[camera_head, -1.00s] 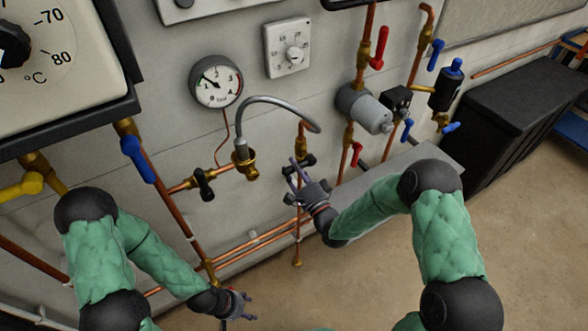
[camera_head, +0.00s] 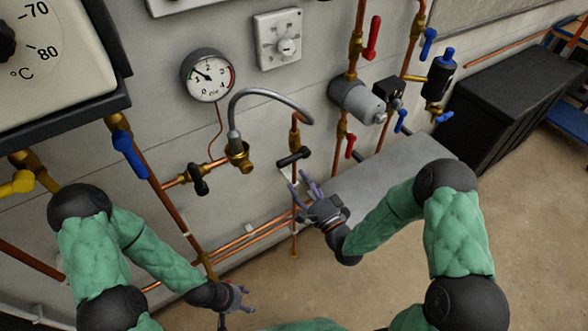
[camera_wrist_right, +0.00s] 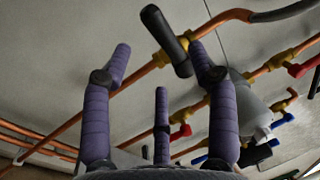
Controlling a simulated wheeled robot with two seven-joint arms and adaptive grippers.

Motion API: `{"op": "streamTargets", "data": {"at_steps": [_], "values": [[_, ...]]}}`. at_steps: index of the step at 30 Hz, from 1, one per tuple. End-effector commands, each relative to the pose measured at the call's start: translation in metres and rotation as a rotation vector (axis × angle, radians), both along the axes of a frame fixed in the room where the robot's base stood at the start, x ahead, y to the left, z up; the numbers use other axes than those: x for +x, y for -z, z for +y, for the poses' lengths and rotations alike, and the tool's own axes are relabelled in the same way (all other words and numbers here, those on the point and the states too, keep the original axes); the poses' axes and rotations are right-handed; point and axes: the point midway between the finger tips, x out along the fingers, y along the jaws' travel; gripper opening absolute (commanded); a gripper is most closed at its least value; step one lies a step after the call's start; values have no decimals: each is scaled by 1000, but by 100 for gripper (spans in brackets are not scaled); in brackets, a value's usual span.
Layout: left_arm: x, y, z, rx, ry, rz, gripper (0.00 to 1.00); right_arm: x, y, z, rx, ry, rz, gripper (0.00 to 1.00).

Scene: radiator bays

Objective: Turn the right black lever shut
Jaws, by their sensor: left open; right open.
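The right black lever (camera_head: 293,158) sits on a brass valve on the upright copper pipe, below and right of the curved grey hose. It lies across its pipe. In the right wrist view the lever (camera_wrist_right: 165,40) shows between and just beyond the fingertips. My right gripper (camera_head: 301,184) is open and empty, just below the lever and apart from it; its purple fingers (camera_wrist_right: 158,50) are spread. The left black lever (camera_head: 198,180) is on another valve to the left. My left gripper (camera_head: 246,300) is open and empty, low in the picture, away from both levers.
A pressure gauge (camera_head: 208,75) and a white thermostat (camera_head: 278,40) are on the wall above. The grey hose (camera_head: 270,92) arches close to the right lever. A grey pump (camera_head: 357,100) and red lever (camera_head: 372,38) stand to the right. Floor in front is clear.

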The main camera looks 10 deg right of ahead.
Motion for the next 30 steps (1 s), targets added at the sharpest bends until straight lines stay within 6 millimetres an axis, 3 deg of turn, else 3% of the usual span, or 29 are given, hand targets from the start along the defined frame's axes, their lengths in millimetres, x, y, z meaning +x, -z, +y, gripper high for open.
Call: {"op": "streamTargets", "data": {"at_steps": [3, 9, 27, 30], "values": [[0, 0, 0, 0, 0, 0, 56, -17, 4, -8, 1, 4, 3, 59], [0, 0, 0, 0, 0, 0, 56, -33, 7, -12, 0, 1, 1, 59], [0, 0, 0, 0, 0, 0, 56, -35, 8, -12, -1, 1, 1, 59], [0, 0, 0, 0, 0, 0, 56, -32, 16, -11, -34, 4, 28, 59]]}}
